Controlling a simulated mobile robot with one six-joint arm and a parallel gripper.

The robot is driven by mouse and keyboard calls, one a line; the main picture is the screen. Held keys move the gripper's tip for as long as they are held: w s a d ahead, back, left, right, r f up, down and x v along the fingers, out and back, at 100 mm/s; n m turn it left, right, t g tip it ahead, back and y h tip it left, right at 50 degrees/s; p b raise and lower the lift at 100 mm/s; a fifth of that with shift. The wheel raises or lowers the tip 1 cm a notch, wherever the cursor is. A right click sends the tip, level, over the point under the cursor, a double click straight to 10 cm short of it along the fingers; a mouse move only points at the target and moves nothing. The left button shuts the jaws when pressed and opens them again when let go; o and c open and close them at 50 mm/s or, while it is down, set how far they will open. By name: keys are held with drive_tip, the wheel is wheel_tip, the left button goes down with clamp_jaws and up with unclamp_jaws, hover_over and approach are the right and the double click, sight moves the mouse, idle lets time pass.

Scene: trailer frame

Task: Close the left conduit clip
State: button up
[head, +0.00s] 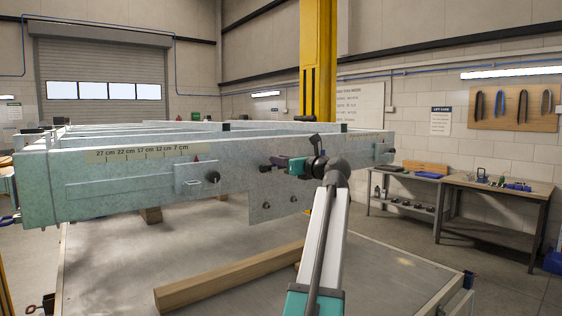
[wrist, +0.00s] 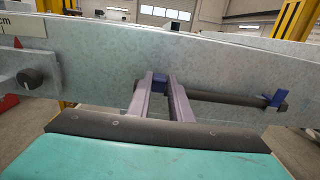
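In the wrist view, a dark conduit (wrist: 225,98) runs along the galvanized beam. The right clip (wrist: 275,98) is a blue piece near its right end, with a part standing up above the conduit. The left clip (wrist: 160,84) is a small blue piece at the conduit's left end, showing between my fingertips and partly hidden by them. My gripper (wrist: 161,80) has its two purple-grey fingers apart, on either side of the left clip. Whether they touch it cannot be told. In the head view, my gripper (head: 278,161) is at the beam's face; the clips are too small to make out.
A black knob (wrist: 32,79) and red pointer sit on the beam to the left, below a centimetre scale (head: 140,154). The trailer frame (head: 110,165) stands over a platform with a wooden beam (head: 228,278). Workbenches (head: 490,190) stand at the right.

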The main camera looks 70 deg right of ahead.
clamp_jaws()
drive_tip(key=shift+w+r+g+p, duration=0.1)
drive_tip(key=shift+r+g+p, duration=0.25)
drive_tip(key=shift+p, duration=0.95)
drive_tip(key=shift+d+r+y+p, duration=0.1)
drive_tip(key=shift+r+y+p, duration=0.15)
drive_tip(key=shift+p, duration=0.6)
drive_tip(key=g+p, duration=0.1)
drive_tip(key=p, duration=0.1)
drive_tip(key=g+y+p, duration=0.1)
drive_tip(key=p, duration=0.1)
drive_tip(key=w+g+y+p, duration=0.1)
drive_tip(key=p, duration=0.1)
drive_tip(key=shift+d+r+p, duration=0.3)
drive_tip(key=shift+d+p, duration=0.05)
drive_tip(key=shift+w+d+g+y+p, duration=0.25)
drive_tip(key=shift+w+g+y+p, duration=0.15)
drive_tip(key=shift+g+y, duration=0.55)
drive_tip(key=shift+g, duration=0.3)
